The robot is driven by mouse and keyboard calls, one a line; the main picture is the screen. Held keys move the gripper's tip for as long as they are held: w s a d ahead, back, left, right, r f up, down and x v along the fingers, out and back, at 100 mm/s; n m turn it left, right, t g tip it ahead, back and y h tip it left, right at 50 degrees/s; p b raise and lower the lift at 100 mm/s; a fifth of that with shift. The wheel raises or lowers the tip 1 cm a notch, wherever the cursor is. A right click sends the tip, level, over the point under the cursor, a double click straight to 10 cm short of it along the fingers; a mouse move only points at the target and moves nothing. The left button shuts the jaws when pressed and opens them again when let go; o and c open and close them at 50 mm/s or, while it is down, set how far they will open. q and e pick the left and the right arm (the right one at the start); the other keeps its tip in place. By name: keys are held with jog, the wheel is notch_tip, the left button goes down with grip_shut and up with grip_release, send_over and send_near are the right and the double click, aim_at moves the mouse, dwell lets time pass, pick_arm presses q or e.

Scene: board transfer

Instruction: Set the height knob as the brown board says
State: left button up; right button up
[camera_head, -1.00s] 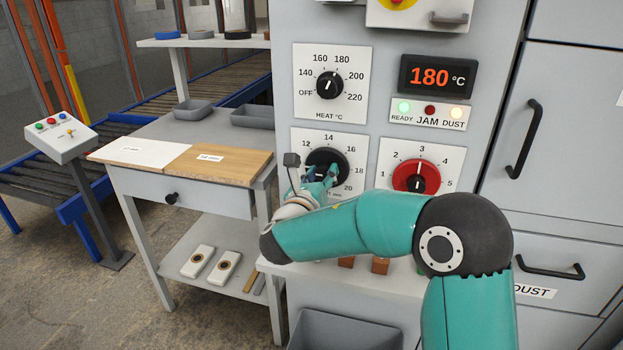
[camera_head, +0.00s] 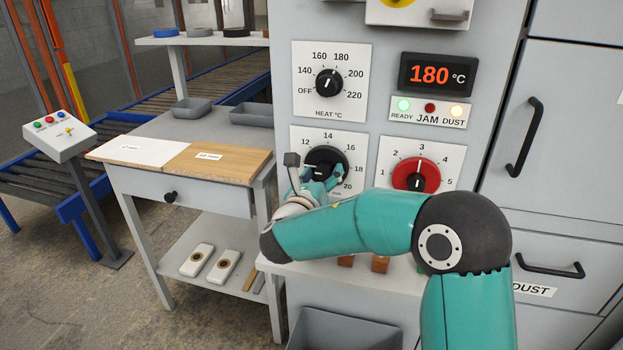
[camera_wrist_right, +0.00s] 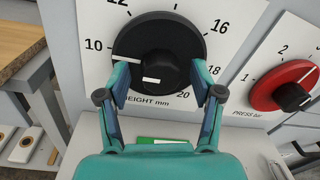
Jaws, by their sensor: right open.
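The black height knob (camera_head: 325,160) sits on a white dial plate on the machine front, with numbers from 10 to 20 around it. In the right wrist view the knob (camera_wrist_right: 158,50) has a white line at its left, toward the 10, and another short white mark low on its front. My right gripper (camera_head: 324,173) is open at the knob; in the wrist view its fingers (camera_wrist_right: 164,82) stand on either side of the knob's lower part. I cannot tell whether they touch it. The brown board (camera_head: 230,163) lies on the side table; its label is too small to read surely.
A white board (camera_head: 135,149) lies left of the brown one. The red press knob (camera_head: 416,175) is close right of my gripper, and the heat knob (camera_head: 329,83) is above. A grey bin (camera_head: 345,335) stands below. My left gripper is out of view.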

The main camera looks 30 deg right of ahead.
jog(key=v, duration=1.2)
